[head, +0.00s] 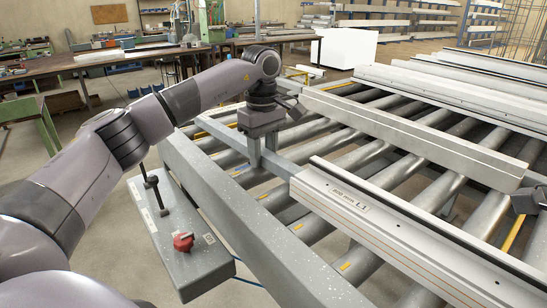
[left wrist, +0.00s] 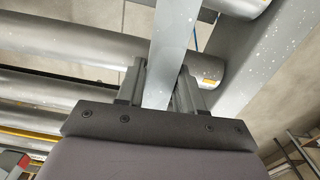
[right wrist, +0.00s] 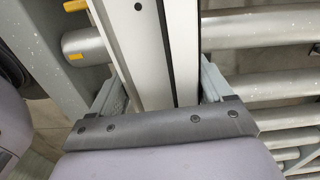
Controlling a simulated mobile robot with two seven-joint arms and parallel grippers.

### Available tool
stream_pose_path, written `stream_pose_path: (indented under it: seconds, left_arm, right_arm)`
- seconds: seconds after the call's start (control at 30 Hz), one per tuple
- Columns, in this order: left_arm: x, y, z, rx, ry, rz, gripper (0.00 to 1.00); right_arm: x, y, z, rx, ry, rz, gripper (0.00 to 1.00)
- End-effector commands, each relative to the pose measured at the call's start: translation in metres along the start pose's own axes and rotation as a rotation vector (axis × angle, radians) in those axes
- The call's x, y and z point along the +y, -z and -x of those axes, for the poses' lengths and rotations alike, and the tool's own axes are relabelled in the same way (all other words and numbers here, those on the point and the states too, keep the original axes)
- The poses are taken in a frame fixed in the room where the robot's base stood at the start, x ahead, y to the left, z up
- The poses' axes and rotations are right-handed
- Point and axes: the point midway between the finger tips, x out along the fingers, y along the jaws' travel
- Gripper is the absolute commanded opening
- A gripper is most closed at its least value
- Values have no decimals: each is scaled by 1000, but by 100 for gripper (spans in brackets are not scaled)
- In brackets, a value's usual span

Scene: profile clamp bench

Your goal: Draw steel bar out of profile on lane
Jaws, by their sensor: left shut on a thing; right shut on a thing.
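The steel bar (head: 283,165) is a flat grey strip. It sticks out of the far end of the pale profile (head: 400,228) marked L1, which lies along the rollers. My left gripper (head: 262,146) points down at the bar beyond that end. In the left wrist view the bar (left wrist: 166,60) passes between the fingers, which are shut on it. In the right wrist view my right gripper (right wrist: 160,95) is shut across the profile (right wrist: 150,50), one finger on each side. The part of the bar inside the profile is hidden.
The roller lane's side rail (head: 255,235) runs left of the profile. A grey control box (head: 185,255) with a red button (head: 183,242) stands outside it. A grey beam (head: 410,130) and more profiles (head: 460,95) lie to the right. Workbenches stand behind.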

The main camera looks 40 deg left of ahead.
Motion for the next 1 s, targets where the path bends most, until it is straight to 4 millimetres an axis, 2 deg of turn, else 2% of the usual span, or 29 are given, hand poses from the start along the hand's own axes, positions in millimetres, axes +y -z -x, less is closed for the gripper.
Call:
stream_pose_path:
  seconds: [0.1,0.33,0.8,0.83,0.9,1.0]
  left_arm:
    - [0,14,1,0,-2,4,0]
    - [0,33,2,0,-3,2,0]
    - [0,39,2,1,-3,0,0]
    - [0,39,1,1,-2,0,46]
    - [0,39,1,1,-2,0,66]
    - [0,39,1,1,-1,0,66]
  right_arm:
    - [0,0,1,-1,2,0,3]
    - [0,0,1,-1,2,0,3]
    - [0,0,1,-1,2,0,3]
    - [0,0,1,-1,2,0,3]
    - [0,0,1,-1,2,0,3]
    - [0,0,1,-1,2,0,3]
